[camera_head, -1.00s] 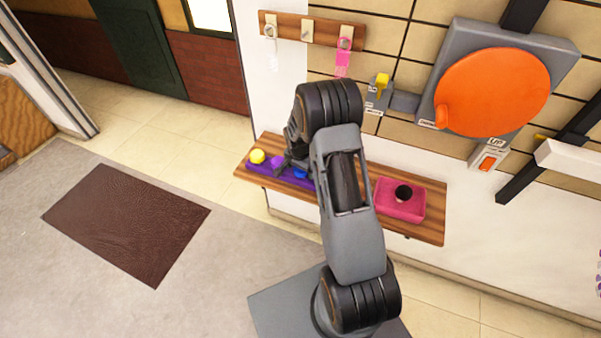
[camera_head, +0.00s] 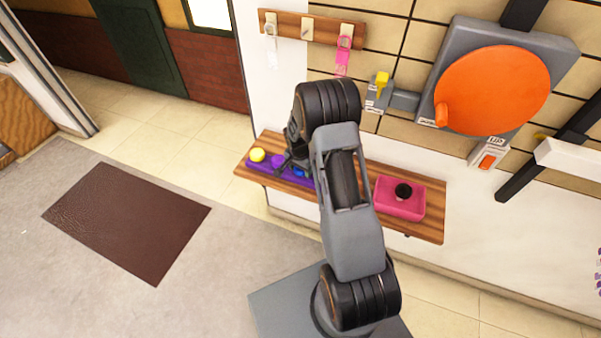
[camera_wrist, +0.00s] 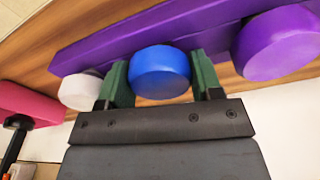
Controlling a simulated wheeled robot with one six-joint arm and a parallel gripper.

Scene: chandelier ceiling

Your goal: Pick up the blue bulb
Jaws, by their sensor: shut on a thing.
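The blue bulb (camera_wrist: 160,71) sits between the two green fingers of my gripper (camera_wrist: 163,80) in the wrist view, and the fingers are shut on it. It is at the purple holder (camera_wrist: 110,50); I cannot tell whether it is lifted clear. In the head view a little of the blue bulb (camera_head: 298,172) shows beside my gripper (camera_head: 288,162), and my arm hides part of it. A purple bulb (camera_wrist: 277,43) is close on one side in the wrist view, and a white bulb (camera_wrist: 80,90) is on the other side.
A yellow bulb (camera_head: 257,154) is at the left end of the wooden shelf (camera_head: 432,225). A pink tray (camera_head: 398,208) with a dark round thing (camera_head: 403,191) is at the right. An orange disc (camera_head: 492,90) and a yellow-handled switch (camera_head: 382,80) are on the wall above.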

